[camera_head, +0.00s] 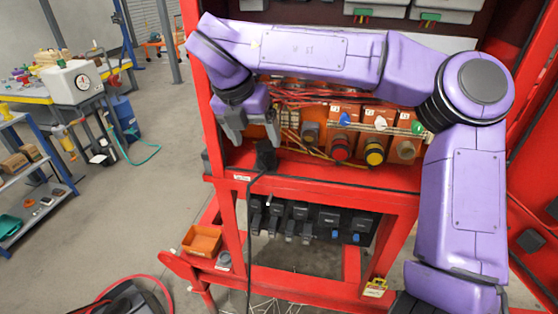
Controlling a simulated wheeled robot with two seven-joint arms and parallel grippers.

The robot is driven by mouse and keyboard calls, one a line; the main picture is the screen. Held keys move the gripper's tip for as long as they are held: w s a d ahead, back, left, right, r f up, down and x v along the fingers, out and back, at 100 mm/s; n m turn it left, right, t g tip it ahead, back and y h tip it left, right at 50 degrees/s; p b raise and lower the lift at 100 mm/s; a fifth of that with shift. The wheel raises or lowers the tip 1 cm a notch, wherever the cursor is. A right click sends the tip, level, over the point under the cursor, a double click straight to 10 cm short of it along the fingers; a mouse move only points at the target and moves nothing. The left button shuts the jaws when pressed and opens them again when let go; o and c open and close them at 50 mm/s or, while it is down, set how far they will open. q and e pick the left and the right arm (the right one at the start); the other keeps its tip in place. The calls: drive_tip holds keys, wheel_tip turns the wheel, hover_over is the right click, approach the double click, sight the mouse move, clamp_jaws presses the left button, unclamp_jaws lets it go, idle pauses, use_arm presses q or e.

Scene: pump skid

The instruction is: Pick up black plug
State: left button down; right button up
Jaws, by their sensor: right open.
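The black plug (265,155) stands on the red ledge of the skid, left of the middle in the head view. Its black cable hangs over the ledge edge and runs down toward the floor. My right gripper (254,138) is open, with its fingers pointing down just above the plug. The fingertips appear close to the plug's top; I cannot tell whether they touch it. The plug does not look held. My left gripper is not in view.
My right arm spans the red frame. Orange boxes with coloured connectors (375,152) and loose wires sit behind the ledge. A row of black sockets (302,218) hangs below. An orange bin (202,241) stands lower left. Open floor and a workbench (40,98) lie left.

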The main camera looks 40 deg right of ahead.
sight(265, 145)
drive_tip(key=w+d+f+p, duration=0.1)
drive_tip(key=f, duration=0.1)
drive_tip(key=w+d+f+m+p, duration=0.1)
drive_tip(key=d, duration=0.1)
drive_tip(key=w+d+f+m+t+p, duration=0.1)
drive_tip(key=f, duration=0.1)
drive_tip(key=shift+w+d+f+p, duration=0.15)
drive_tip(key=shift+d+f+p, duration=0.15)
drive_tip(key=shift+f+p, duration=0.1)
drive_tip(key=shift+d+f, duration=0.1)
drive_tip(key=shift+f, duration=0.15)
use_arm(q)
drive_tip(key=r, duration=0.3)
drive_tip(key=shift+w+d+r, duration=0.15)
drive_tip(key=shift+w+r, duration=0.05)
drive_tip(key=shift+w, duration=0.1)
use_arm(e)
drive_tip(key=c, duration=1.3)
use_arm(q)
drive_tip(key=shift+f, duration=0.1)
use_arm(e)
drive_tip(key=shift+o, duration=0.2)
drive_tip(key=shift+w+r, duration=0.1)
